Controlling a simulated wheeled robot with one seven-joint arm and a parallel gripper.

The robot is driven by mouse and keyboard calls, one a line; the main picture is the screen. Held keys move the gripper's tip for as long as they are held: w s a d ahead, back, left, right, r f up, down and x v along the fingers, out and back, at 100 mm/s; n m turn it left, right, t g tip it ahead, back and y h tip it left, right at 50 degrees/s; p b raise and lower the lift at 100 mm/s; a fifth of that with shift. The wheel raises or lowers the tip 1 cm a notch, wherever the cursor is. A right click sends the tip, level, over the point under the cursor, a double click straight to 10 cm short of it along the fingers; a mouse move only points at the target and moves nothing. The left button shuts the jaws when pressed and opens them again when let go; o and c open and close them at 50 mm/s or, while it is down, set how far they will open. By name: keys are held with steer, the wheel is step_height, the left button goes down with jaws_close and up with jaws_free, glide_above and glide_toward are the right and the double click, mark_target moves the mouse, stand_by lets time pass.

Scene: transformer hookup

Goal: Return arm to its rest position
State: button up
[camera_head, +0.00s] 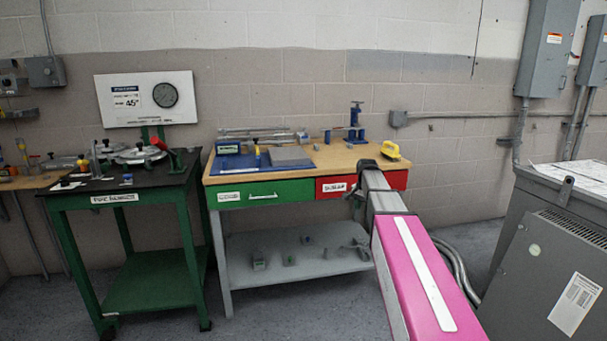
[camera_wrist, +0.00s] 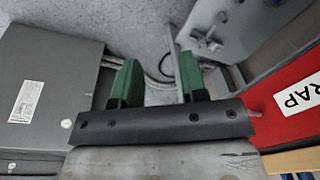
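My arm reaches forward in the head view, its pink link running from the lower right toward the workbench. Its far end stands in front of the red drawer (camera_head: 336,186), and the gripper fingers cannot be made out there. In the wrist view my gripper (camera_wrist: 158,78) shows two green fingers standing well apart with nothing between them. Grey floor and hoses lie beyond the fingers. The red drawer front (camera_wrist: 290,100) is at the right of the wrist view, beside the gripper.
The wooden workbench (camera_head: 325,158) carries tools, a blue mat and a yellow object (camera_head: 391,150). Its grey lower shelf (camera_head: 290,262) holds small parts. A green-framed table (camera_head: 125,190) stands left. A grey cabinet (camera_head: 545,265) stands close on the right, with hoses (camera_head: 455,265) beside my arm.

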steer(key=s+a+f+n, duration=0.1)
steer(key=s+f+n, duration=0.2)
steer(key=s+f, duration=0.3)
steer(key=s+a+f+n, duration=0.2)
steer(key=s+f, duration=0.5)
steer(key=s, duration=0.7)
steer(key=s+a+f+n+g, duration=0.1)
steer(key=s+f+n, duration=0.3)
steer(key=s, duration=0.6)
step_height(320, 180, down, 2)
steer(key=shift+a+f, duration=0.2)
steer(key=shift+a, duration=0.45)
